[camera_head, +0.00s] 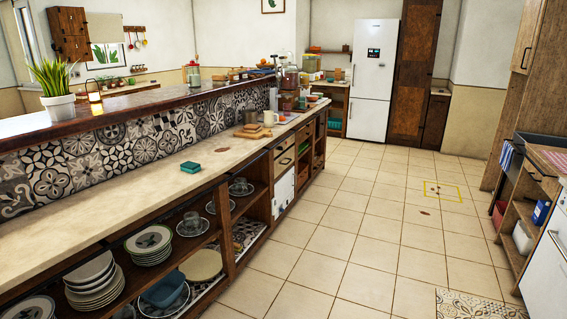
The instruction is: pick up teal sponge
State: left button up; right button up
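The teal sponge (191,167) lies flat on the long pale countertop (95,206), close to its front edge and left of the picture's middle. Nothing touches it or covers it. Neither of my grippers shows in the head view.
Below the counter, open shelves hold stacked plates (149,245), cups (240,188) and a blue dish (163,289). Wooden boards (253,132) lie further along the counter. A tiled wall with a raised ledge runs behind it. The tiled floor (345,235) is open to the right.

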aim_at(189, 167)
jog(key=i+l+u, duration=0.1)
jog(key=i+u, duration=0.3)
jog(key=i, duration=0.15)
jog(key=i+l+u, duration=0.8)
jog(key=i, duration=0.2)
